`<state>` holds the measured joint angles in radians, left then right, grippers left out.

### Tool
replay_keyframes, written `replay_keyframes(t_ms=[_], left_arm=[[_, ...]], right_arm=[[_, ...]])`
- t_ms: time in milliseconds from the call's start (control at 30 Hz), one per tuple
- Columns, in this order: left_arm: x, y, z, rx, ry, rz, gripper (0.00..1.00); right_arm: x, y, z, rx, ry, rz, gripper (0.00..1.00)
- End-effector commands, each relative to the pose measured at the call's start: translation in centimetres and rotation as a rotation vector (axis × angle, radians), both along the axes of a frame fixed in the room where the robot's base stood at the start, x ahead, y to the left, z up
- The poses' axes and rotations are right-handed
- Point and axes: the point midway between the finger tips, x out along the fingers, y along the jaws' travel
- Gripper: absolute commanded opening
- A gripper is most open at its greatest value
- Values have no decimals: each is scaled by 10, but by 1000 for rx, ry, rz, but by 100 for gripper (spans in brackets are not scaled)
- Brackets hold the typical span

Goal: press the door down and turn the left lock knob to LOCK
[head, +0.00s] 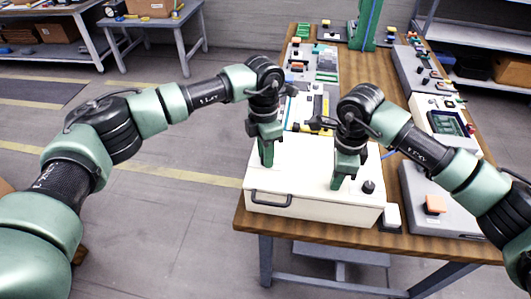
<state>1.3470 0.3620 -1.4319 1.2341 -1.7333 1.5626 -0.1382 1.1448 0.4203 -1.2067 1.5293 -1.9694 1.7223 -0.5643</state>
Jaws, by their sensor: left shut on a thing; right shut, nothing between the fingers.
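The door is the white lid (305,165) of a box at the front of the wooden table; it looks flat and closed. My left gripper (267,162) points down at the left part of the lid, shut on the left lock knob, which its fingers hide. I cannot read the knob's angle or any LOCK mark. My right gripper (339,185) is shut and empty, fingertips down at the lid's right front part; they appear to touch it. A black knob (368,187) stands uncovered at the lid's right front corner.
A dark handle (270,199) is on the box's front. More devices and a green post (365,25) stand farther back.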

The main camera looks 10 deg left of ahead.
Motion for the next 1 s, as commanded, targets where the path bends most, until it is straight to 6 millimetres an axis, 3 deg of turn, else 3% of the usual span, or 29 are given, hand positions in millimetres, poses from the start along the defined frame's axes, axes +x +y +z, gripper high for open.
replay_keyframes(t_ms=[167,200,267,667,767,1000], left_arm=[[-1,-1,1,-2,1,-3,0],[-1,-1,1,-2,1,-3,34],[-1,-1,1,-2,1,-2,50],[1,0,6,-1,-2,0,50],[1,0,19,-1,-3,-1,50],[3,2,70,-3,-5,0,50]], right_arm=[[0,-2,-3,-4,2,-3,0],[0,-2,-3,-4,2,-3,0],[0,-2,-3,-4,2,-3,0],[0,-1,-3,-3,3,-2,0],[0,-1,-3,-3,3,-2,0],[-1,-1,-3,-3,3,-1,0]])
